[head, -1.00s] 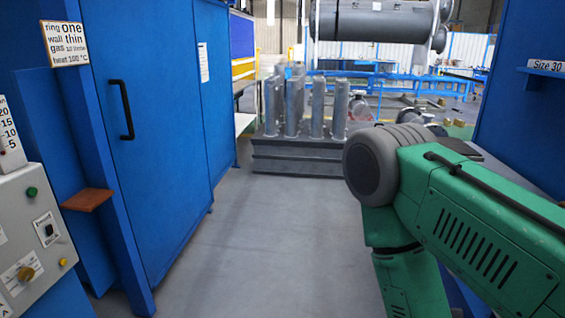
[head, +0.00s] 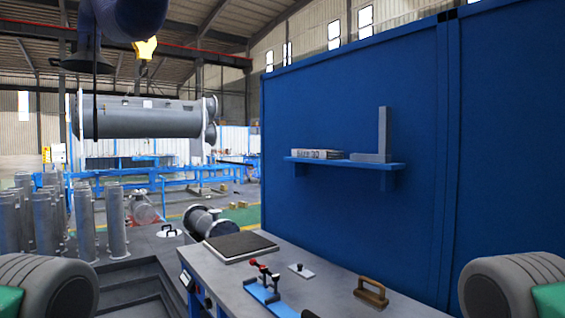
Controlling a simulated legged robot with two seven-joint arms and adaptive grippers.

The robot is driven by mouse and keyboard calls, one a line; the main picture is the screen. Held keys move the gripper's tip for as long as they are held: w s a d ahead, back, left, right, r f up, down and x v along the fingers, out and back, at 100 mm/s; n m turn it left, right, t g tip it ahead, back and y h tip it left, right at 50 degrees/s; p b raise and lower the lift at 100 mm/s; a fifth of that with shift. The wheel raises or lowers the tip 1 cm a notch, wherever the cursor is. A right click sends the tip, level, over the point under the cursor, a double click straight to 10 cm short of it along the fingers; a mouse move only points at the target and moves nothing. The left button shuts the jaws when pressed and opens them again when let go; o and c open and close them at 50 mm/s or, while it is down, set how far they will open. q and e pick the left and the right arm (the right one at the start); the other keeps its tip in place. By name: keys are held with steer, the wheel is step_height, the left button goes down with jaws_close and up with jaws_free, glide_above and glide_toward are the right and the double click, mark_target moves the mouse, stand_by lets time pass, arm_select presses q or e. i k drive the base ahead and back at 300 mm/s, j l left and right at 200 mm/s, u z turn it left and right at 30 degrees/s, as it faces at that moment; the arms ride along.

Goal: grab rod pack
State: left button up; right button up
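A flat grey pack (head: 318,154) lies on the left part of a blue wall shelf (head: 345,163). It looks like a bundle of thin pieces with marks on its front edge, but it is too small to tell whether it is the rod pack. A grey L-shaped piece (head: 383,135) stands to its right on the same shelf, its long leg upright. Neither gripper is in view. Only rounded grey and green parts of my arms show in the bottom corners, well below the shelf.
A grey bench (head: 325,290) stands below the shelf with a dark flat plate (head: 240,247), red-knobbed clamps (head: 263,275) and a brown handled block (head: 371,291). Upright metal cylinders (head: 85,222) stand at left. A large grey shell (head: 140,117) hangs behind.

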mark_target(315, 154)
steer(key=i+j+z, duration=0.3)
steer(key=j+z, duration=0.1)
steer(key=z, duration=0.3)
steer(key=i+j+z, duration=0.1)
steer(key=z, duration=0.35)
steer(key=j+z, duration=0.15)
steer(key=z, duration=0.25)
